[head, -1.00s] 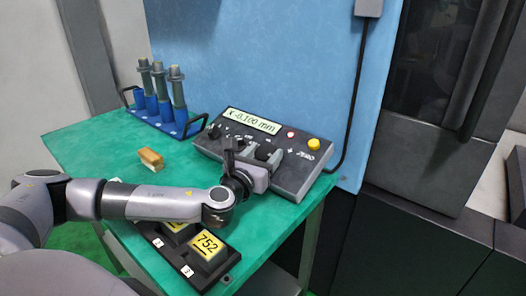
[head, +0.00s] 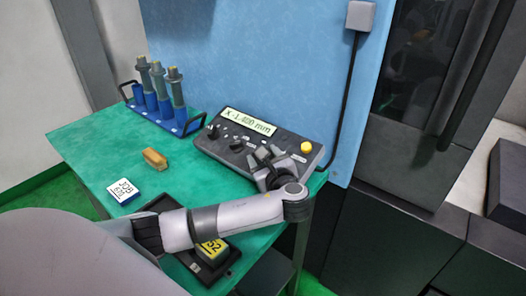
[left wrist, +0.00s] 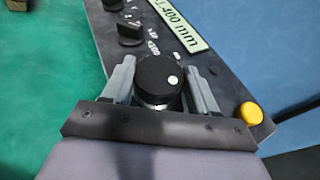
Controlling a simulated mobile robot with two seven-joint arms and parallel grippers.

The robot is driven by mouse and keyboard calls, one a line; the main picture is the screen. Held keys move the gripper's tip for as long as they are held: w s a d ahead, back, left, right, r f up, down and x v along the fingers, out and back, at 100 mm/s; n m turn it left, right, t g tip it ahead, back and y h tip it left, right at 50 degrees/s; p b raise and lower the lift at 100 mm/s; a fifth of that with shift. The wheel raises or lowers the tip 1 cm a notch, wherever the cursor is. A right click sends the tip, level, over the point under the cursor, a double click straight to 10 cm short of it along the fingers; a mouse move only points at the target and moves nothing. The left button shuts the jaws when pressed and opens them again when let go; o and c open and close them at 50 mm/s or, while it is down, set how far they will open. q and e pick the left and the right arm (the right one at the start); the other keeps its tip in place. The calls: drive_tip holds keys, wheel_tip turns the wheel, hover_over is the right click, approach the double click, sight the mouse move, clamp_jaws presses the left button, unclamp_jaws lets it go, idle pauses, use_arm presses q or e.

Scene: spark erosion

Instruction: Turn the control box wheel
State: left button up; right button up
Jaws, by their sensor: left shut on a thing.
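The control box (head: 222,150) is a dark sloped panel on the green table, with a lit display (head: 250,121) that reads about X -1.400 mm. In the left wrist view the wheel (left wrist: 157,78) is a black round knob with a white dot at its right side. My left gripper (left wrist: 160,85) has one finger on each side of the wheel and is shut on it. In the head view my left gripper (head: 266,160) covers the wheel at the right part of the box. My right gripper is not in view.
A yellow button (head: 306,147) sits right of the wheel; smaller knobs (left wrist: 130,33) are on the left. A rack (head: 165,119) of blue holders stands behind. A brass-coloured block (head: 155,158), a white JOB card (head: 123,191) and a black tray (head: 228,262) are on the table.

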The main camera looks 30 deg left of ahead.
use_arm(q)
drive_tip(key=shift+d+f+n+g, duration=0.1)
drive_tip(key=shift+n+g, duration=0.4)
drive_tip(key=shift+g, duration=0.2)
drive_tip(key=o, duration=1.1)
drive_tip(key=shift+c, duration=0.2)
drive_tip(key=shift+v, duration=3.5)
drive_tip(key=shift+w+d, duration=0.1)
